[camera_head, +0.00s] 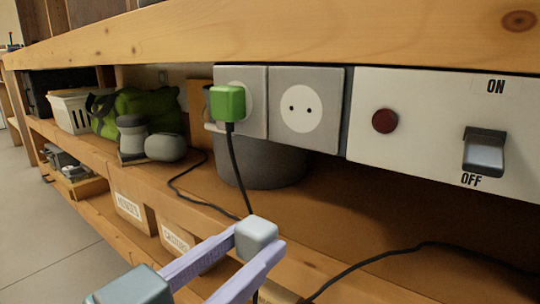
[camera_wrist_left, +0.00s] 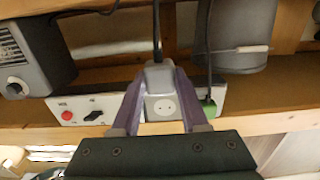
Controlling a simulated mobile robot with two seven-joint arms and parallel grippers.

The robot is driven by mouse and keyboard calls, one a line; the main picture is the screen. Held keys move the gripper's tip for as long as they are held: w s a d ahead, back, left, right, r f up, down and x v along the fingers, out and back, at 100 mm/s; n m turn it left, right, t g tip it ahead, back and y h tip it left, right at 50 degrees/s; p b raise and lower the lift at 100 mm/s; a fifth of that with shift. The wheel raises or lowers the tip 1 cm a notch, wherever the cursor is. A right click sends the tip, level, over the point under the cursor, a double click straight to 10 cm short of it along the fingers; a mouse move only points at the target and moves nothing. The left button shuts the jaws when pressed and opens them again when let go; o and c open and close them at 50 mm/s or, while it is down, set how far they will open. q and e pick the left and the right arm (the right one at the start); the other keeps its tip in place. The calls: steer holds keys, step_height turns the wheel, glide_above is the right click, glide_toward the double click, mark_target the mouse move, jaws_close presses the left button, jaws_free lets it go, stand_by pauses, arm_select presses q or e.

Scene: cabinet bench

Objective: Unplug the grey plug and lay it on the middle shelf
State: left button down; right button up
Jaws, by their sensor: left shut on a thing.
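My left gripper (camera_head: 257,243), with pale purple fingers, is shut on the light grey plug (camera_head: 256,232). The plug is clear of the outlets, in front of the shelf. In the left wrist view the plug (camera_wrist_left: 158,78) sits between the fingers with a black cable running from it. A grey outlet with a white two-hole face (camera_head: 298,109) is empty. A green plug (camera_head: 227,103) sits in the outlet to its left, its black cable hanging down. The middle shelf (camera_head: 330,225) has bare wood below the outlets and switch panel. My right gripper is not in view.
A switch panel (camera_head: 435,130) with a red button and an ON/OFF lever is at the right. A dark grey pot (camera_head: 258,163) stands behind the outlets. A grey rounded object (camera_head: 165,148), a green bag (camera_head: 140,103) and a white basket (camera_head: 72,112) are farther left. Black cables cross the shelf.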

arm_select(q)
steer(key=shift+f+b, duration=1.65)
steer(key=shift+f, duration=0.75)
steer(key=shift+w, duration=0.1)
